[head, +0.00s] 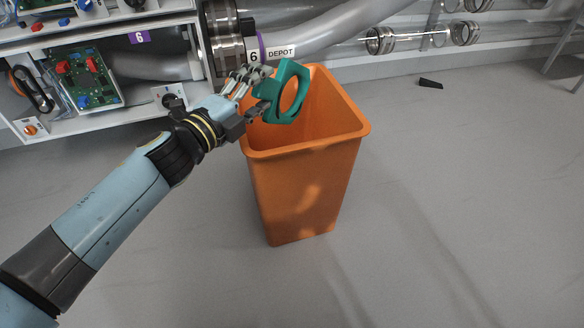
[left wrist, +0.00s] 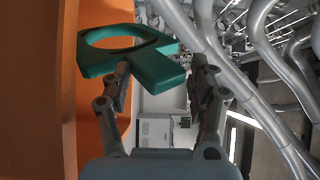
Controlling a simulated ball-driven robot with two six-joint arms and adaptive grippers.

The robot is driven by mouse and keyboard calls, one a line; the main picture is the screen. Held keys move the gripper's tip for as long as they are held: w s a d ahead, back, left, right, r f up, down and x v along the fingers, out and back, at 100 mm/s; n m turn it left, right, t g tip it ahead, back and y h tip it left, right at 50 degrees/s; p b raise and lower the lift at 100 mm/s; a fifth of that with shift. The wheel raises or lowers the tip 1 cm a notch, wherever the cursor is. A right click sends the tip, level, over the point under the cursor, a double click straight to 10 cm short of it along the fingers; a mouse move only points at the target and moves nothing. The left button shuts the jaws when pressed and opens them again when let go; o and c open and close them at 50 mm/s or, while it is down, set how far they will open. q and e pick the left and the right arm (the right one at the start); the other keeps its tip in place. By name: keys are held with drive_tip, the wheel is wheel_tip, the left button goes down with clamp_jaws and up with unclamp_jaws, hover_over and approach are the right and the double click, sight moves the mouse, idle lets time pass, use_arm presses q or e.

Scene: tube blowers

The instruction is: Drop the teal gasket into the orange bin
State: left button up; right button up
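The teal gasket (head: 300,105) is a thick ring-like piece with a large opening and a tab. It is held tilted over the mouth of the orange bin (head: 305,190), near its back left rim. My left gripper (head: 262,90) is at the bin's left rim, its fingers on either side of the gasket's tab. In the left wrist view the gasket (left wrist: 160,68) reaches in between the fingertips (left wrist: 160,75), and the bin's orange wall (left wrist: 35,100) fills the left side. The inside bottom of the bin is hidden. My right gripper is not in view.
Large grey pipes run along the back. A small black piece (head: 430,83) lies on the floor, which is otherwise clear to the right.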

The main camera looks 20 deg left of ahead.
use_arm(q)
drive_tip(key=shift+o, duration=0.5)
drive_tip(key=shift+s, duration=0.1)
drive_tip(key=shift+s+a, duration=0.1)
drive_tip(key=shift+s, duration=0.2)
drive_tip(key=v, duration=1.1)
drive_tip(key=shift+s, duration=0.15)
